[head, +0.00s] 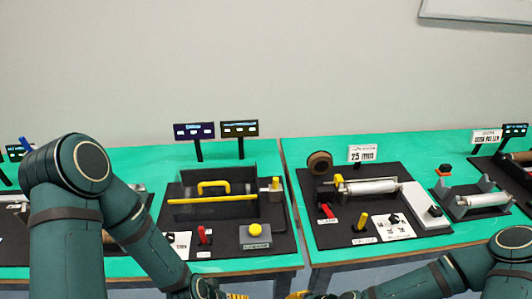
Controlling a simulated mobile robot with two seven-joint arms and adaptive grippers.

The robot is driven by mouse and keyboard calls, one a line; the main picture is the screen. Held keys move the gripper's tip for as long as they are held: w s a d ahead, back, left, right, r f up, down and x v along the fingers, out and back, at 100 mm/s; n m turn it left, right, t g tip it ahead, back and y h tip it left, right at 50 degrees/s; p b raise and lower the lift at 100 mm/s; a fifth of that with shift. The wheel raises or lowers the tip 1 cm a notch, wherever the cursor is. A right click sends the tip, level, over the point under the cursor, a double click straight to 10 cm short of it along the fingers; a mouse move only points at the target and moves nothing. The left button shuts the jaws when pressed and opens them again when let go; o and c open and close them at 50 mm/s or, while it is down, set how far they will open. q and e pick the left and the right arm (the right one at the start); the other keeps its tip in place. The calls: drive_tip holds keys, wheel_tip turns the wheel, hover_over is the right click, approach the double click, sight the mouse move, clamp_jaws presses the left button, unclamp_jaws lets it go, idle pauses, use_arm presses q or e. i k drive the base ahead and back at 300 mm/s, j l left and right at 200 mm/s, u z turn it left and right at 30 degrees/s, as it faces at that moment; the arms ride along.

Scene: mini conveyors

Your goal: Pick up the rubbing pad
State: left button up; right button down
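I cannot single out the rubbing pad with certainty. A small block with a red-orange top (445,169) stands on the green table at the right, behind a roller stand, and a white block with a dark knob (428,205) sits beside the middle station's roller; either might be it. My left gripper (237,296) and my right gripper (298,295) are at the bottom edge, mostly cut off, in front of the tables and well apart from both blocks. Only bits of yellow-orange show, so their opening is hidden.
The left station (272,219) has a yellow handle, a yellow bar and a yellow button. The middle station (307,200) holds a white roller, red and yellow levers and a "25 mm" sign (362,153). A brown ring (320,162) stands behind it. Green table (419,150) is bare at the back.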

sight(444, 171)
drive_tip(key=z, duration=1.4)
